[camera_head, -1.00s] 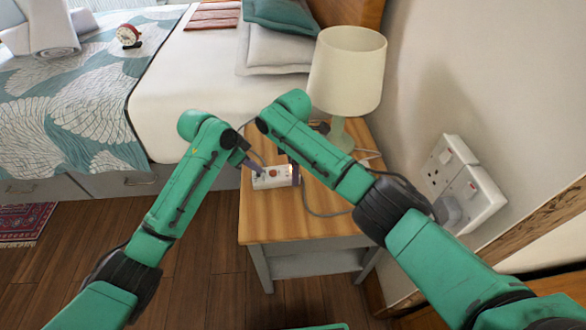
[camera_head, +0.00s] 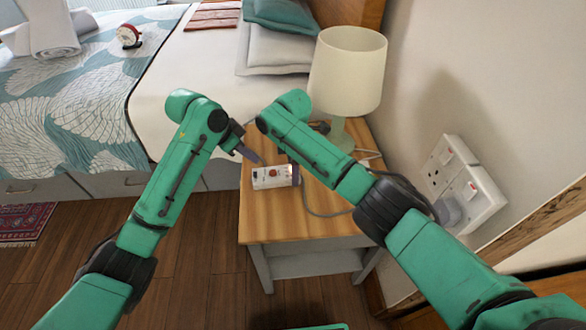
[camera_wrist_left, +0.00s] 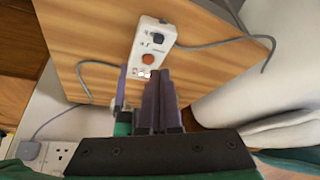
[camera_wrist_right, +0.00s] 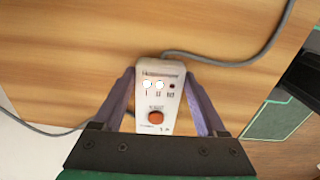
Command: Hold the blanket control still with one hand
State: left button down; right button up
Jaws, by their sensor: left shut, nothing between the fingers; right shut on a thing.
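The blanket control (camera_head: 272,178) is a small white box with an orange-red round button. It lies on the wooden bedside table (camera_head: 268,226). My right gripper (camera_head: 296,173) is shut on it; in the right wrist view its purple fingers stand on both sides of the control (camera_wrist_right: 158,98), whose face shows two white lit spots and a darker one above the button. My left gripper (camera_head: 259,160) is shut and empty, apart from the control on its bed side. The left wrist view shows its closed fingers (camera_wrist_left: 160,72) below the control (camera_wrist_left: 150,48).
A grey cord (camera_head: 316,214) runs over the table. A lamp (camera_head: 346,72) stands at the table's back. A wall socket (camera_head: 462,183) with a plug is at the right.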

pick_arm(q)
jog(key=shift+r, duration=0.65)
pick_arm(e)
jog(key=o, duration=1.6)
jog(key=shift+c, duration=0.2)
